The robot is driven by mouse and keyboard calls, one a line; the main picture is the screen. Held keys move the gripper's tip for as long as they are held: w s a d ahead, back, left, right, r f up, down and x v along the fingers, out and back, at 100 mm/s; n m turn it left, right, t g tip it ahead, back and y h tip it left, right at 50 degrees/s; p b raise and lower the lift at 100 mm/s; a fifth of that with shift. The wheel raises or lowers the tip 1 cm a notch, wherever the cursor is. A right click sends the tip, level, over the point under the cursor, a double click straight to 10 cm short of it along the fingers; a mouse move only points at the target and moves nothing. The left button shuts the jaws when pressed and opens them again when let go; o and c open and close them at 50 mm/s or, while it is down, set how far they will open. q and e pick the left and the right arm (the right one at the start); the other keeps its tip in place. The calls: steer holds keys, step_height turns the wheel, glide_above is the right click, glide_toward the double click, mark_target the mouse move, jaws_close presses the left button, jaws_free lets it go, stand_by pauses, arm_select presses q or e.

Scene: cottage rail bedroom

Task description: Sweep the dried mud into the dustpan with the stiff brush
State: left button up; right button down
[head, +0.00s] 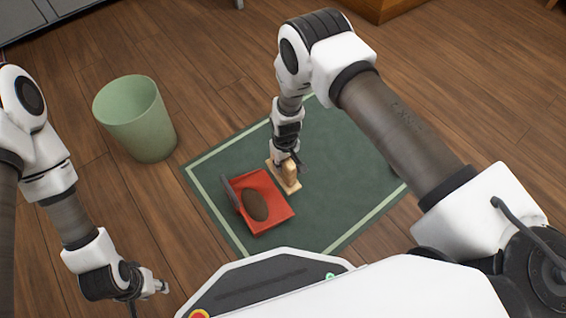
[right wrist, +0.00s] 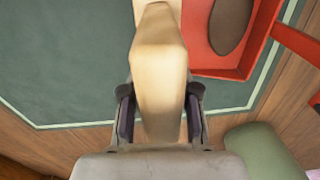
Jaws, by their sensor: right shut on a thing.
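The red dustpan (head: 275,219) lies on the green mat (head: 340,160), its handle toward the left. A brown oval patch of dried mud (head: 255,205) lies in the dustpan; it also shows in the right wrist view (right wrist: 230,24). The brush (head: 291,178) has a pale wooden body and stands just beside the dustpan's right edge. My right gripper (head: 287,160) is shut on the brush, with a finger on each side of its wooden grip (right wrist: 158,75). The brush's bristles are hidden. My left gripper (head: 160,287) is empty, low at the left; its finger gap is unclear.
A green bin (head: 137,118) stands on the wooden floor left of the mat; it also shows in the right wrist view (right wrist: 262,152). A wooden furniture piece (head: 395,8) is at the top, and grey furniture (head: 40,20) is at top left. The mat right of the brush looks clear.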

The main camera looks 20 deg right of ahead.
steer(key=shift+r+p, duration=1.05)
steer(key=shift+r, duration=0.3)
